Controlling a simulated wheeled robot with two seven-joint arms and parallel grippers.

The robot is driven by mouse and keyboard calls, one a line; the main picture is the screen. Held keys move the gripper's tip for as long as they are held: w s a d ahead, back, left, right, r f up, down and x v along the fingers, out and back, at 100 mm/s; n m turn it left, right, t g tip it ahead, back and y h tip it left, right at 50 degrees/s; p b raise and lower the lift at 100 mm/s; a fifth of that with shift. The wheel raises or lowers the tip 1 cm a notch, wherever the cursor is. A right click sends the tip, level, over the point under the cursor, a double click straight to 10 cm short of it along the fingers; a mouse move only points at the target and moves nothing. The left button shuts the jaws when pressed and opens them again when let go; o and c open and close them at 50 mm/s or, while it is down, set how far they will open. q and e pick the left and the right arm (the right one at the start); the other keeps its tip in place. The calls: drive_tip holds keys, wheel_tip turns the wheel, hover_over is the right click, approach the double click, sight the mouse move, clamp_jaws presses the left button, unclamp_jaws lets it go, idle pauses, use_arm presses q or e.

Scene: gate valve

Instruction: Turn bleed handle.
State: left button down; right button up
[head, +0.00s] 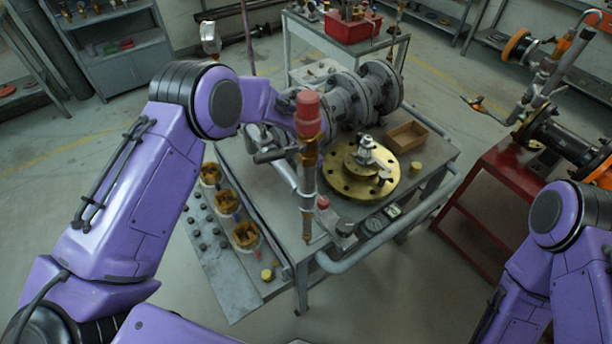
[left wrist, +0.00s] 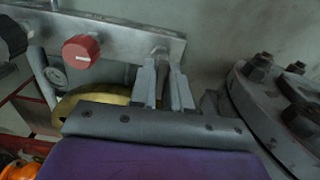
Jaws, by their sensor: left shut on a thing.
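In the left wrist view my left gripper (left wrist: 164,86) has its two grey fingers shut on a slim grey handle (left wrist: 161,60), which I take to be the bleed handle. The handle meets a grey metal bar (left wrist: 120,30), beside a red knob (left wrist: 80,47). In the head view my left arm reaches over the bench; its gripper and the handle are mostly hidden behind an upright pipe with a red cap (head: 308,112). My right arm shows at the right, but its gripper is out of view.
The grey bench (head: 425,170) carries a flanged valve body (head: 345,105), a brass flange (head: 350,185), a wooden box (head: 407,137) and gauges (head: 376,223). A large bolted flange (left wrist: 270,110) is close on the right of my left gripper. A red stand (head: 485,190) is at right.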

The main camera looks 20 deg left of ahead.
use_arm(q)
drive_tip(key=shift+m, duration=0.3)
idle(0.4)
drive_tip(key=c, duration=1.2)
unclamp_jaws()
